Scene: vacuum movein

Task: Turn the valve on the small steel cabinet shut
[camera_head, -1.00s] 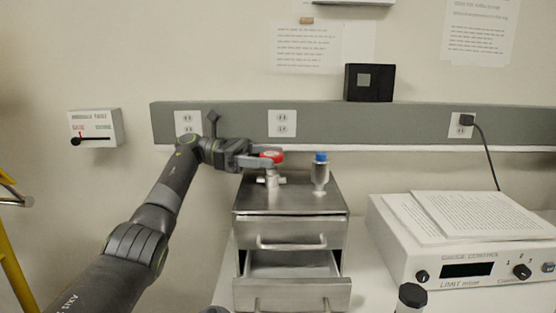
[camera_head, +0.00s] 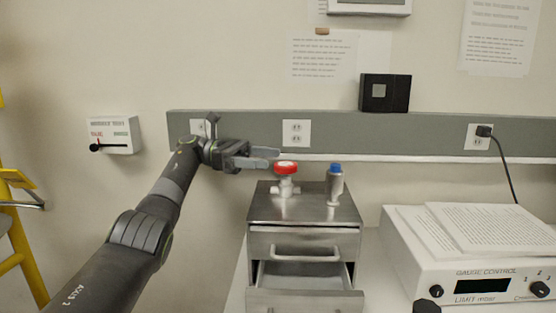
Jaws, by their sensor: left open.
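The small steel cabinet (camera_head: 304,234) stands on the white bench. Its upper drawer is shut and its lower drawer is pulled out. On its top, at the left, is the valve (camera_head: 286,168) with a round red handle on a pale metal body. My left gripper (camera_head: 268,158) comes in from the left, just left of the red handle and slightly above it. How far the valve is turned cannot be told. My right gripper is out of view.
A blue-capped metal fitting (camera_head: 335,184) stands right of the valve. A white gauge control box (camera_head: 455,264) with papers on it is at the right. A grey wall rail (camera_head: 400,137) runs behind. A yellow frame (camera_head: 17,245) stands at far left.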

